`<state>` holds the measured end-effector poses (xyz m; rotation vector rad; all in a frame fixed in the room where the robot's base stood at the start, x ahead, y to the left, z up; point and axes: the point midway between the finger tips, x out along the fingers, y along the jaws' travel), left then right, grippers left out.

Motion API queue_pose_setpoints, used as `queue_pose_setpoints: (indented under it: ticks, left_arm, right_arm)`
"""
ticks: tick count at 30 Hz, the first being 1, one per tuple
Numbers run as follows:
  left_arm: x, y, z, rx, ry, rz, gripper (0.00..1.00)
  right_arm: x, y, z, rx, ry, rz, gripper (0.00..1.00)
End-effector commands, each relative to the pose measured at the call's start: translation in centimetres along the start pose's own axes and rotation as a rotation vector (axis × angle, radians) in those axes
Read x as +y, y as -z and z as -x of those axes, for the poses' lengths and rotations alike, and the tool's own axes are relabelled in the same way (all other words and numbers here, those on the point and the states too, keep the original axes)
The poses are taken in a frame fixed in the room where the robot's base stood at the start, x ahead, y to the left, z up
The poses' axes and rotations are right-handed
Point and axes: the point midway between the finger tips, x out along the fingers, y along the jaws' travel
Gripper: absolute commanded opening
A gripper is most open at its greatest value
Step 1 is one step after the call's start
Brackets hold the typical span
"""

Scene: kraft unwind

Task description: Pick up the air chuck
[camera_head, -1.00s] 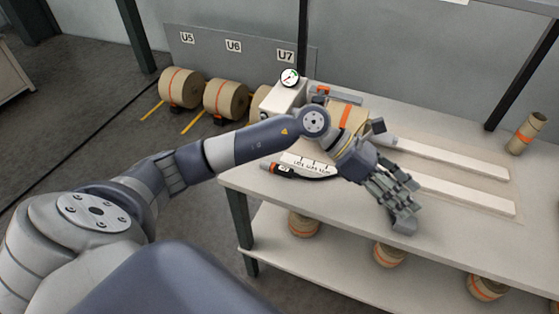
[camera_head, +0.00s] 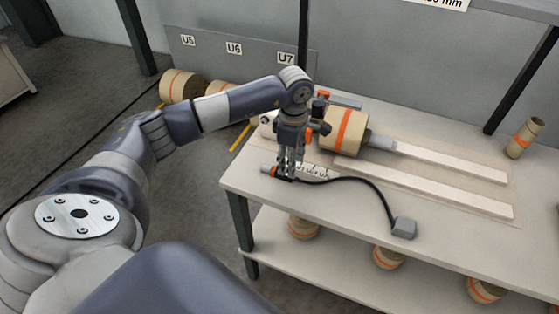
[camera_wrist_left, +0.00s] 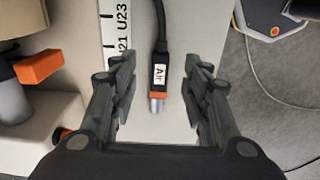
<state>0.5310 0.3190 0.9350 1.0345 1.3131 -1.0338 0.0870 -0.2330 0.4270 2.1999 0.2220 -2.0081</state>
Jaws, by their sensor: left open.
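The air chuck (camera_head: 268,170) lies on the bench near its left front corner. It has a metal tip, orange bands and a black body, and a black hose runs from it to a grey block (camera_head: 404,228). In the left wrist view the air chuck (camera_wrist_left: 160,79) shows a white "Air" label and lies between the two spread fingers, touching neither. My left gripper (camera_head: 288,176) points down over the chuck and hides part of it in the head view. It is open and empty in the left wrist view (camera_wrist_left: 162,100). My right gripper is not in view.
A kraft roll (camera_head: 346,131) sits on the bench behind the gripper, beside two pale rails (camera_head: 450,160). A marked strip (camera_wrist_left: 112,35) lies left of the chuck in the wrist view. The front right bench top is clear.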

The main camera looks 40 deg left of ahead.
Motion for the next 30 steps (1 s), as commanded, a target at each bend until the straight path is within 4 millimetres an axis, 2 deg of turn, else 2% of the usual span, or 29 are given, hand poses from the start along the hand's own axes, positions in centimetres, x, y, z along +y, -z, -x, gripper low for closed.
queue_pose_setpoints:
  ticks: [7,12,19,20,25,26,30]
  left_arm:
    - [-0.2,-0.2,-2.9,0.000,0.006,0.000,0.43]
    - [-0.1,-0.2,-5.0,-0.002,0.002,0.001,0.43]
    - [-0.1,-0.2,-5.3,-0.001,0.000,0.000,0.43]
    - [-0.1,-0.2,-5.3,-0.001,0.000,0.000,0.41]
    - [0.0,-0.2,-5.2,-0.002,0.000,0.000,0.03]
    - [0.0,-0.2,-5.2,-0.002,0.000,0.000,0.00]
    - [0.0,-0.2,-5.2,-0.002,-0.001,0.000,0.00]
  right_arm:
    - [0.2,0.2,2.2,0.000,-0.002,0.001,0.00]
    - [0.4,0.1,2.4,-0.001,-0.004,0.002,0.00]
    - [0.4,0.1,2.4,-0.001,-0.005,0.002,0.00]
    - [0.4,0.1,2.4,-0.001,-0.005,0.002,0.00]
    - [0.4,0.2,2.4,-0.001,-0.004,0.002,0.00]
    - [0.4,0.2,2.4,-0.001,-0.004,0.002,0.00]
    - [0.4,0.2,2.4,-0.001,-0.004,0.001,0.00]
